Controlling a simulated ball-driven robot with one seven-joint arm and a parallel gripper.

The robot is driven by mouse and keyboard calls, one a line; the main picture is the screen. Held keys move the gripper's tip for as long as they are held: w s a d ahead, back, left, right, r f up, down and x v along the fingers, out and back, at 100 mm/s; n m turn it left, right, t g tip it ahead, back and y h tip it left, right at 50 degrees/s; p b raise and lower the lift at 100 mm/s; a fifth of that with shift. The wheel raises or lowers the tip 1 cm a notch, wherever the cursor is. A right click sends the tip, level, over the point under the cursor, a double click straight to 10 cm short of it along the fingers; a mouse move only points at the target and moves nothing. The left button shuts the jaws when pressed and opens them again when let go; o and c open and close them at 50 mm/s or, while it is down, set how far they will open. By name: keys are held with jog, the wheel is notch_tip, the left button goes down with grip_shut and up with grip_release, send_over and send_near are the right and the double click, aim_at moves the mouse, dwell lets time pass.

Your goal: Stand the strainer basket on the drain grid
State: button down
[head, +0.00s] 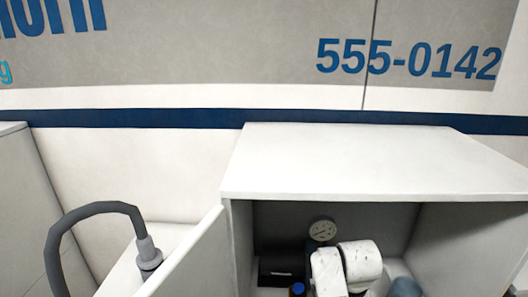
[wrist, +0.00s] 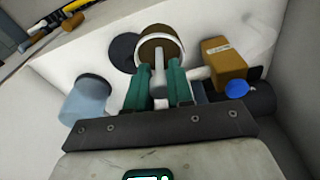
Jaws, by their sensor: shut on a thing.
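In the wrist view my gripper (wrist: 160,84) has its two teal fingers closed on the pale upright stem of a round cup with a tan inside and a whitish rim (wrist: 160,46); I take this to be the strainer basket. A dark flat disc (wrist: 122,52) lies just left of the basket, partly covered by it; it may be the drain grid, but I cannot tell. In the head view a grey round face with dark marks (head: 322,229) shows inside the open cabinet; it may be the basket's underside. My fingers are hidden there.
The white cabinet (head: 375,160) surrounds my arm with its top and walls. Its open door (head: 185,262) stands to the left. A grey hose (head: 95,210) arches at left.

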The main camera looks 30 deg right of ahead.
jog(key=a+f+n, duration=0.4)
jog(key=a, duration=0.5)
jog(key=a+f+n, duration=0.4)
jog(key=a, duration=0.5)
jog(key=shift+w+a+f+y, duration=0.2)
jog(key=shift+w+a+y, duration=0.1)
jog(key=shift+y, duration=0.1)
jog(key=shift+d, duration=0.1)
